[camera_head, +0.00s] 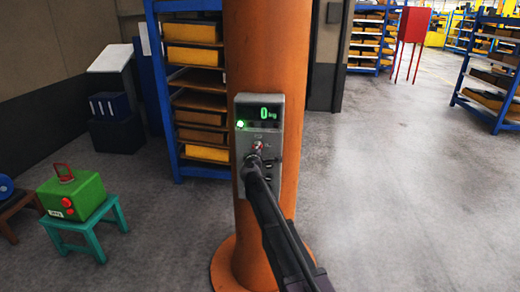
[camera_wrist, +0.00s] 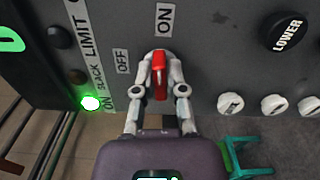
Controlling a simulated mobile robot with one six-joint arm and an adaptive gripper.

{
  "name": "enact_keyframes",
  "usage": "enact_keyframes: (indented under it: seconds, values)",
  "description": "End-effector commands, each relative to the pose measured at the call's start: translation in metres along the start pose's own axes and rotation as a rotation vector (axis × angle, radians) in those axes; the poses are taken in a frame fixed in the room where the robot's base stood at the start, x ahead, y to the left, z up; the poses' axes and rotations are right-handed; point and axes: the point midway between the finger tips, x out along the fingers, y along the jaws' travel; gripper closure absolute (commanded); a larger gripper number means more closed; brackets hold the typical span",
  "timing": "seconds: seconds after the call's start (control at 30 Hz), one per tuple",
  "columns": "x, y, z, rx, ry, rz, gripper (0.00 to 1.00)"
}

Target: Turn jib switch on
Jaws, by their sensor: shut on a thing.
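The grey jib control box (camera_head: 242,112) is fixed to an orange column. In the wrist view its panel (camera_wrist: 205,60) carries a red switch handle (camera_wrist: 159,72). The handle lines up with the ON label (camera_wrist: 165,19); the OFF label (camera_wrist: 122,61) is to its left. My gripper (camera_wrist: 158,62) is shut on the red handle, one pale finger on each side. In the head view my gripper (camera_head: 257,150) reaches the middle of the box and covers most of the switch. A green lamp (camera_head: 240,124) is lit, and the display (camera_head: 267,112) reads 0 kg.
A black LOWER button (camera_wrist: 284,31) and several white knobs (camera_wrist: 230,104) sit to the right on the panel. The orange column (camera_head: 262,50) stands close before me. The floor at right is clear.

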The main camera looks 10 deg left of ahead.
Motion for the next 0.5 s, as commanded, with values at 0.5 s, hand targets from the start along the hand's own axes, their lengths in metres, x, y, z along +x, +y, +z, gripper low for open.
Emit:
enact_keyframes:
  seconds: [0.5]
  values:
    - [0.0011, -0.0004, 0.0002, 0.148, 0.000, 0.000, 1.00]
